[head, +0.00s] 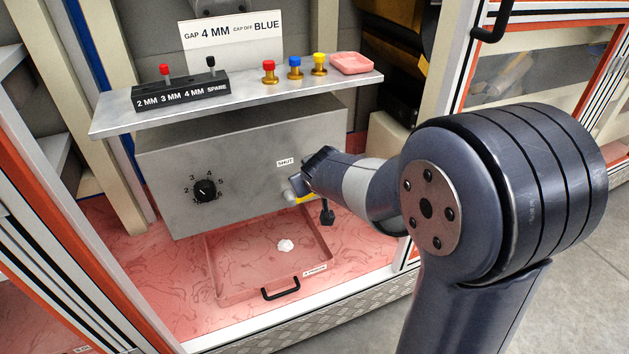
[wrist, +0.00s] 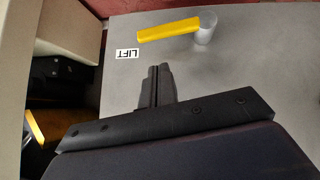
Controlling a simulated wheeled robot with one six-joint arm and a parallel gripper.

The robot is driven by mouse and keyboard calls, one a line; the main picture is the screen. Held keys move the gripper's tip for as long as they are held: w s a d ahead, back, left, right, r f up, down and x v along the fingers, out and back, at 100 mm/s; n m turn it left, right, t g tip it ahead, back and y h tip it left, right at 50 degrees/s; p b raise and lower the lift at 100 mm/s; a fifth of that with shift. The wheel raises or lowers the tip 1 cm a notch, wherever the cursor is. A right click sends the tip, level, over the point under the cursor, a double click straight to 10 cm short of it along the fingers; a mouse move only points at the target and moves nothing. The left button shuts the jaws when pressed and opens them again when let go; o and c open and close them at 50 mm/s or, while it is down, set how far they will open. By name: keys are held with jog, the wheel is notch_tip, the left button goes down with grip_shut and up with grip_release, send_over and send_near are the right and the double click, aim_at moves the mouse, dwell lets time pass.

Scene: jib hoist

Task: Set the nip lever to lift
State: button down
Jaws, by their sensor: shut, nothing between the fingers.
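The nip lever is a yellow bar (wrist: 168,30) on a round grey hub (wrist: 206,32), on the grey machine box. In the wrist view it points left from the hub, its free end close beside the upside-down LIFT label (wrist: 127,54). In the head view a bit of yellow lever (head: 305,199) shows beside the hub, with a SHUT label (head: 285,162) above it. My gripper (wrist: 159,68) is shut and empty in front of the panel, apart from the lever in the wrist view. My gripper and arm hide the LIFT label in the head view.
A numbered black dial (head: 205,190) is on the same box. Above is a shelf (head: 230,101) with a gauge block (head: 180,93), coloured caps and a pink dish (head: 351,63). Below is a clear tray (head: 235,292) with a black handle. Frame posts stand on both sides.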

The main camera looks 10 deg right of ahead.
jog(key=p+v, duration=0.2)
jog(key=v, duration=0.8)
jog(key=shift+r+p, duration=0.35)
jog(key=shift+r, duration=0.1)
jog(key=shift+w+d+f, duration=0.1)
jog(key=shift+d, duration=0.05)
jog(key=s+f+b+x, duration=0.1)
jog(key=b+x, duration=0.4)
jog(key=x, duration=0.7)
jog(key=shift+s+f+b, duration=0.3)
jog(key=shift+f+b, duration=0.05)
jog(key=shift+f, duration=0.15)
jog(key=shift+d+r, duration=0.1)
jog(key=shift+r, duration=0.1)
